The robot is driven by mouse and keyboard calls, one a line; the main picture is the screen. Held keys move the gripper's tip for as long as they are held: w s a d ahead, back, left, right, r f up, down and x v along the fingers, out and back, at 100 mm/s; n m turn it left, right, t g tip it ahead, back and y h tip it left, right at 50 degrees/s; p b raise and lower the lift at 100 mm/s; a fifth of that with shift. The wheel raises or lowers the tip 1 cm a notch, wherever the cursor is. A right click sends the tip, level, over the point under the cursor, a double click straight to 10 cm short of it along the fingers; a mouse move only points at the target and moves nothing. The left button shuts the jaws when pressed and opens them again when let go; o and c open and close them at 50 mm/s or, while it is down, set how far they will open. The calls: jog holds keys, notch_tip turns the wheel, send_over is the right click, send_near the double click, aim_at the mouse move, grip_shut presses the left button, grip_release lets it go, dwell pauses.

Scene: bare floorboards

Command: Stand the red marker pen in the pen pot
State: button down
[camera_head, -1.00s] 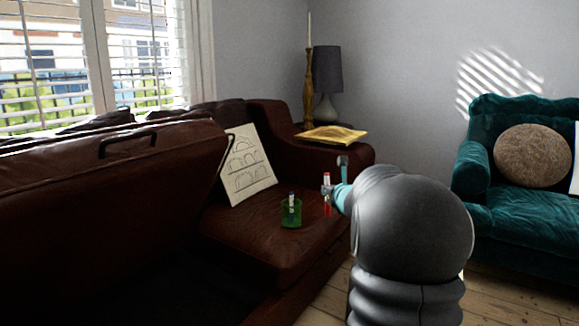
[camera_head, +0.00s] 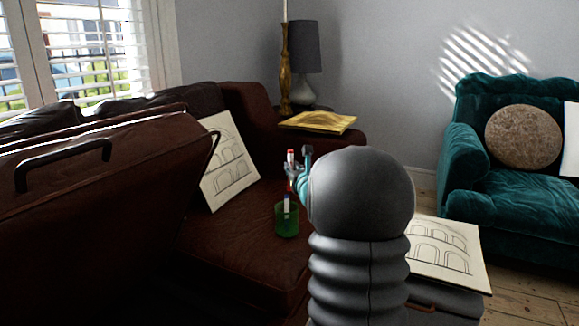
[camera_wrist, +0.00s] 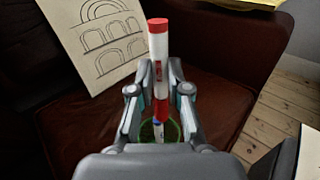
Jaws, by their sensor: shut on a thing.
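The red marker pen (camera_head: 291,158) is white with red ends and is held upright. My gripper (camera_head: 298,171) is shut on it. The green pen pot (camera_head: 287,225) stands on the brown sofa seat, and another pen with a blue part (camera_head: 286,203) stands in it. In the wrist view the marker (camera_wrist: 158,60) stands between my gripper's fingers (camera_wrist: 160,92), with the pot's green rim (camera_wrist: 179,128) behind and below. I cannot tell whether its tip is inside the rim.
A line-drawing board (camera_head: 228,165) leans on the sofa back behind the pot. Another drawing (camera_head: 440,250) lies on a dark case at right. The seat around the pot is clear.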

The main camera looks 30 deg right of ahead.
notch_tip(320, 180, down, 12)
jog(key=b, duration=0.3)
jog(key=shift+a, duration=0.15)
dwell(0.9)
jog(key=c, duration=1)
grip_release()
jog(key=shift+c, duration=0.2)
jog(key=v, duration=1.2)
